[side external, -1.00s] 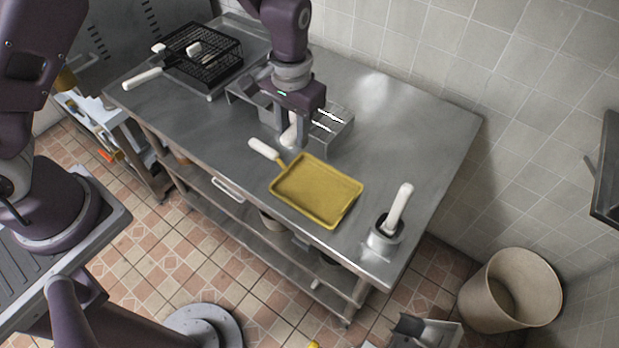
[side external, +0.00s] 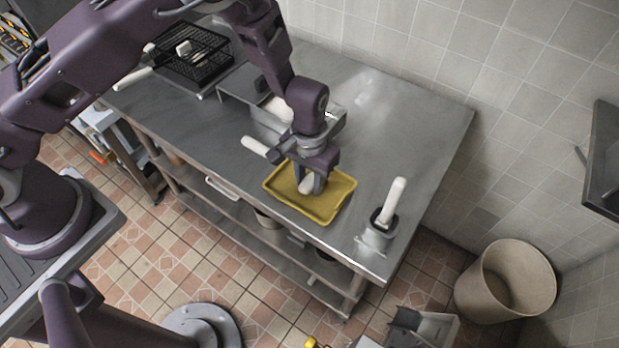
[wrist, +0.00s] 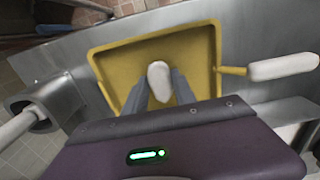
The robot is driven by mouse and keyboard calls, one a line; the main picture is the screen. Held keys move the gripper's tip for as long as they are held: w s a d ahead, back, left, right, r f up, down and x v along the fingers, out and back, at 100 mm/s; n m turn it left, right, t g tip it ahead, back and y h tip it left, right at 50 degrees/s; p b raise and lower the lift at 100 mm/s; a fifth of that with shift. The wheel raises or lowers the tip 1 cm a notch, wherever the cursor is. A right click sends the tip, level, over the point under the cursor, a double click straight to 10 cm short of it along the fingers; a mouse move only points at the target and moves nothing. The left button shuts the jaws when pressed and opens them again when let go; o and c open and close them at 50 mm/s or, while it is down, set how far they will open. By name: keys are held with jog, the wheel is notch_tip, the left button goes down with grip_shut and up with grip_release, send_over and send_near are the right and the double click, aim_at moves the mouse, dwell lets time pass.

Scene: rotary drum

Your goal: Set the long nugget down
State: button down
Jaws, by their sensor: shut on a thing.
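My gripper (side external: 311,186) is over the yellow tray (side external: 325,213), with its fingers pointing down into it. It is shut on a pale, elongated nugget (side external: 306,185). In the wrist view the nugget (wrist: 159,80) shows between the two grey fingers, above the floor of the tray (wrist: 110,62). I cannot tell whether the nugget touches the tray floor. The tray has a raised rim and a white handle (side external: 255,146), which is also in the wrist view (wrist: 284,67).
A white-handled tool stands in a metal holder (side external: 376,238) right of the tray. A metal container (side external: 262,118) is behind my gripper, partly hidden by my arm. A black wire basket (side external: 190,60) is at the far left. The steel counter's right part is clear.

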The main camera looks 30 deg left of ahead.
jog(key=shift+f, duration=0.25)
jog(key=shift+s+f, duration=0.1)
jog(key=shift+f, duration=0.25)
jog(key=c, duration=1)
grip_release()
notch_tip(320, 180, up, 14)
notch_tip(320, 180, up, 7)
send_over(309, 181)
jog(key=a, duration=0.2)
jog(key=s+a+r+t+h, duration=0.1)
jog(key=s+a+r, duration=0.2)
jog(key=r, duration=0.3)
jog(key=s+a+r+t+h, duration=0.1)
jog(key=s+a+r, duration=0.2)
jog(key=s+r, duration=0.15)
jog(key=s+a+r+t, duration=0.1)
jog(key=s+a+r, duration=0.1)
jog(key=s, duration=0.3)
jog(key=s+a+r+t+y, duration=0.1)
jog(key=s+a+r, duration=0.1)
jog(key=s, duration=0.3)
jog(key=s+a+r+t+y, duration=0.1)
jog(key=s+a, duration=0.2)
jog(key=s, duration=0.2)
jog(key=shift+s+a+r+t, duration=0.15)
jog(key=shift+a+r+t, duration=0.15)
jog(key=shift+r, duration=0.1)
